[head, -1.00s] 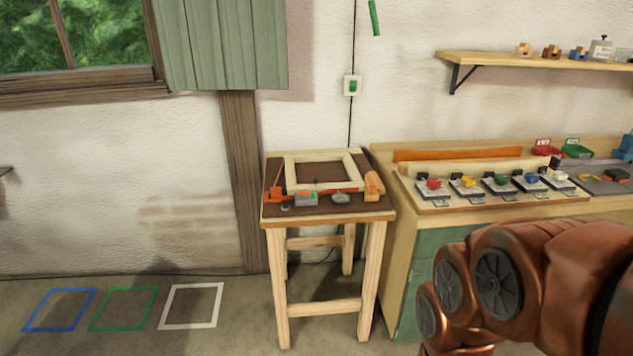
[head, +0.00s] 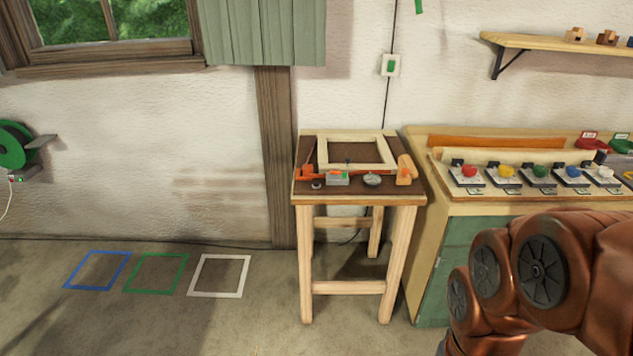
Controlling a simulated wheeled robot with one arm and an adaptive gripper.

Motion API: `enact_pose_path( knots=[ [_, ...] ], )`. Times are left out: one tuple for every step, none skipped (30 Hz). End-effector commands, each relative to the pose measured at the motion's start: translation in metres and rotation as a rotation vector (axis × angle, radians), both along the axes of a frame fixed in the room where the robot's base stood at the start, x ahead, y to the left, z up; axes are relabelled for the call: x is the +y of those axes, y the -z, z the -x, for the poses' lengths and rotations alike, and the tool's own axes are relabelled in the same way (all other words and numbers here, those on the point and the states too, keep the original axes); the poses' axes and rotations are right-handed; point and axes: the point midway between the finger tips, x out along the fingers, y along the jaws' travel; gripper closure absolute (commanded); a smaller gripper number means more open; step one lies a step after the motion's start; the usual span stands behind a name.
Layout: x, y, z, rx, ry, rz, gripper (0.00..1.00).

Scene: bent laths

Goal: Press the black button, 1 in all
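I cannot make out a clearly black button. A row of push buttons on pale bases stands on the green-fronted bench at the right: a red button (head: 469,171), a yellow button (head: 506,171), a green button (head: 541,170), a blue button (head: 573,171) and a white button (head: 605,171). A small dark round piece (head: 317,185) lies on the small wooden table; I cannot tell what it is. My gripper is out of view; only my copper-coloured arm shows at lower right, in front of the bench.
The small wooden table (head: 359,200) holds a pale frame (head: 322,154), a grey box (head: 337,178) and orange clamp parts. Blue (head: 70,275), green (head: 133,280) and white (head: 195,278) squares mark the open floor at left. A green reel (head: 12,148) is at the left edge.

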Motion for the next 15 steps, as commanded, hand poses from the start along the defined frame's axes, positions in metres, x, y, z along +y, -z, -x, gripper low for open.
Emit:
enact_pose_path(
  knots=[
    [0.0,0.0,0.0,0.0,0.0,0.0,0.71],
    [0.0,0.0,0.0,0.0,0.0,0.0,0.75],
    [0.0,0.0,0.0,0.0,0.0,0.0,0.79],
    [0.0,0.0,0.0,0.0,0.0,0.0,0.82],
    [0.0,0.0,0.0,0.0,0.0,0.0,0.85],
    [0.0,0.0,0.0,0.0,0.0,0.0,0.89],
    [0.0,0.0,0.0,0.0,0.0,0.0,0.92],
    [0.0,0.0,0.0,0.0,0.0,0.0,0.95],
    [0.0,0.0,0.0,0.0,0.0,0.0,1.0],
    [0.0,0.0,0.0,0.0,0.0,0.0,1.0],
    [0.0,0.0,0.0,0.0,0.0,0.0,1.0],
    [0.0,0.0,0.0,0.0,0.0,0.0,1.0],
    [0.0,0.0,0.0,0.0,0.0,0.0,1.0],
    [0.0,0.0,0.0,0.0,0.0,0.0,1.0],
    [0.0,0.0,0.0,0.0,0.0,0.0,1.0]
  ],
)
